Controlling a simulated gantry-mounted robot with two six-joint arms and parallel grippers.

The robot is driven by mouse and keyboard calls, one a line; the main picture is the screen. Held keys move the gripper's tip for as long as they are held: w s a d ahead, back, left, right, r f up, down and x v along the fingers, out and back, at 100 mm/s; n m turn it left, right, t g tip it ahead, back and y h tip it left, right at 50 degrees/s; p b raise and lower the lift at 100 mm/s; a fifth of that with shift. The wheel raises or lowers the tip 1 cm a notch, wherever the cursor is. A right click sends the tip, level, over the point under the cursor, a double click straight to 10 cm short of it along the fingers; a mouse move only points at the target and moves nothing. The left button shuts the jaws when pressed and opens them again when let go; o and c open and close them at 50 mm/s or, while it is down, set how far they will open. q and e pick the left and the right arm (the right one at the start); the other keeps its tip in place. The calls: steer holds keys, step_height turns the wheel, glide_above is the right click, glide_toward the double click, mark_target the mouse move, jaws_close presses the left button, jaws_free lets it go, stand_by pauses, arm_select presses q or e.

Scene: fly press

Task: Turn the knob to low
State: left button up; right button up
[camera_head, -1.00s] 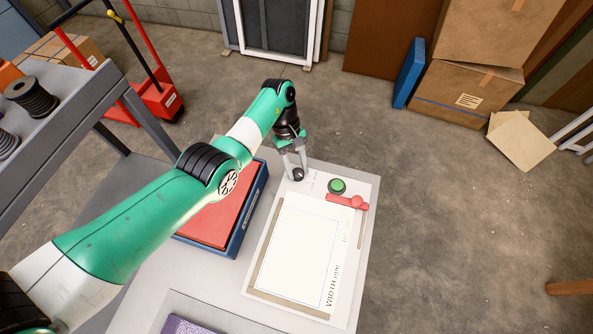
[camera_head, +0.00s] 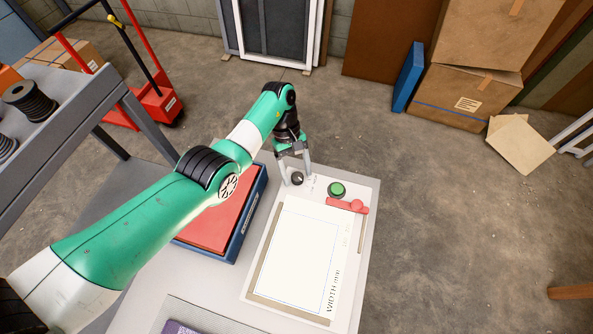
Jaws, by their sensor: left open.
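A small dark round knob (camera_head: 297,179) sits at the far left corner of the white panel (camera_head: 350,240) on the table. Faint markings are beside it, too small to read. My left gripper (camera_head: 296,179) points down at the knob. Its grey fingers are spread apart, one on each side of the knob. I cannot tell whether either finger touches it. The knob's pointer position is too small to make out. My right gripper is not in view.
A green button (camera_head: 337,190) and a red lever (camera_head: 347,206) are right of the knob. A red-topped blue box (camera_head: 213,221) stands left of the panel, under my left arm. A grey bench with dark spools (camera_head: 31,100) is at the upper left.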

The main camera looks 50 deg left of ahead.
arm_select(q)
steer(key=v, duration=1.1)
steer(key=shift+r, duration=0.3)
steer(key=shift+a, duration=0.1)
